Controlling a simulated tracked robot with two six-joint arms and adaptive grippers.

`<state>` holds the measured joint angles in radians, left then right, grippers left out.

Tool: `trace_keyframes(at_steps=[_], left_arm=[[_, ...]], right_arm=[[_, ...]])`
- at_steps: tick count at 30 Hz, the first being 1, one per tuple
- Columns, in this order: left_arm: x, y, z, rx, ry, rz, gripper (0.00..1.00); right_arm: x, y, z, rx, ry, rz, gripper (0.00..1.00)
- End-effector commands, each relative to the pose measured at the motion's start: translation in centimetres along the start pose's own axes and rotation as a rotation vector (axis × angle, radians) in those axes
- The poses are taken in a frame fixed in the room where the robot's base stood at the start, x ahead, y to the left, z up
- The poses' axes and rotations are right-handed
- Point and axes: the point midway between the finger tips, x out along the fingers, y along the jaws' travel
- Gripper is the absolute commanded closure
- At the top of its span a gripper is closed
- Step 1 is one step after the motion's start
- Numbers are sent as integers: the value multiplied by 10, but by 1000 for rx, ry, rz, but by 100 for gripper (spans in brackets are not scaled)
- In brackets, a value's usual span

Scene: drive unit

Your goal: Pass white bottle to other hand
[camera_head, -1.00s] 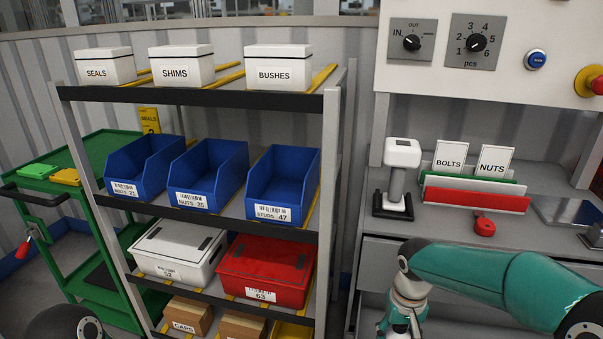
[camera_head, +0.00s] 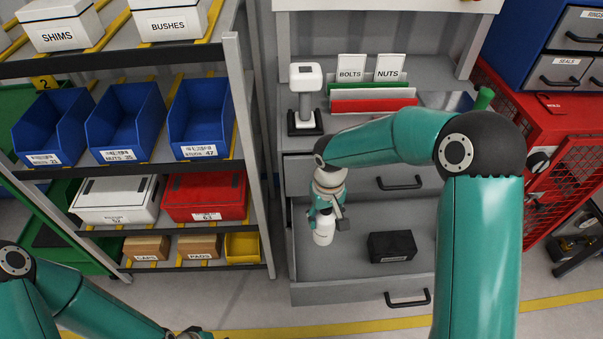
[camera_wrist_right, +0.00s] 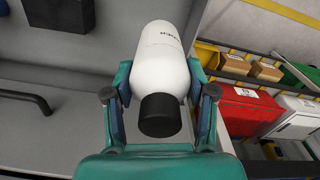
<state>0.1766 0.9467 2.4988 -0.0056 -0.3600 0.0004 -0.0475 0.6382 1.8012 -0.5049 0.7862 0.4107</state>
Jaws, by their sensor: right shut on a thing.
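The white bottle (camera_head: 323,228) hangs over the open drawer in the head view, below the end of my right arm. My right gripper (camera_head: 325,212) is shut on it. In the right wrist view the bottle (camera_wrist_right: 163,55) lies between the two fingers of the right gripper (camera_wrist_right: 160,88), with its black cap towards the camera and printing on its side partly visible. My left arm comes in at the bottom left of the head view; only a dark bit of the left gripper (camera_head: 190,334) shows at the bottom edge, and its fingers cannot be made out.
The open drawer (camera_head: 375,283) holds a black box (camera_head: 392,246). A scanner on a stand (camera_head: 306,95) and card holders (camera_head: 372,105) are on the workbench above. A shelf rack (camera_head: 250,150) with blue bins stands left. A red cabinet (camera_head: 565,150) is on the right.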

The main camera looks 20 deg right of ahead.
Motion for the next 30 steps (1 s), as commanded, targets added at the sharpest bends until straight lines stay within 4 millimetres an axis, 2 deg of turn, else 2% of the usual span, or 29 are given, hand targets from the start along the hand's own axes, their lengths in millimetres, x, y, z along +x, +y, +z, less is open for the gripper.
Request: trace_keyframes(at_steps=[5,15,21,26,30], left_arm=[[0,0,0,0,0,0,60],[0,0,0,0,0,0,60],[0,0,0,0,0,0,60],[0,0,0,0,0,0,60],[0,0,0,0,0,0,60]], right_arm=[[-14,-20,3,-89,3,0,93],[-63,-92,18,-435,6,1,93],[-86,-127,26,-603,4,2,93],[-95,-141,28,-678,2,2,93],[-88,-150,23,-757,-1,2,93]])
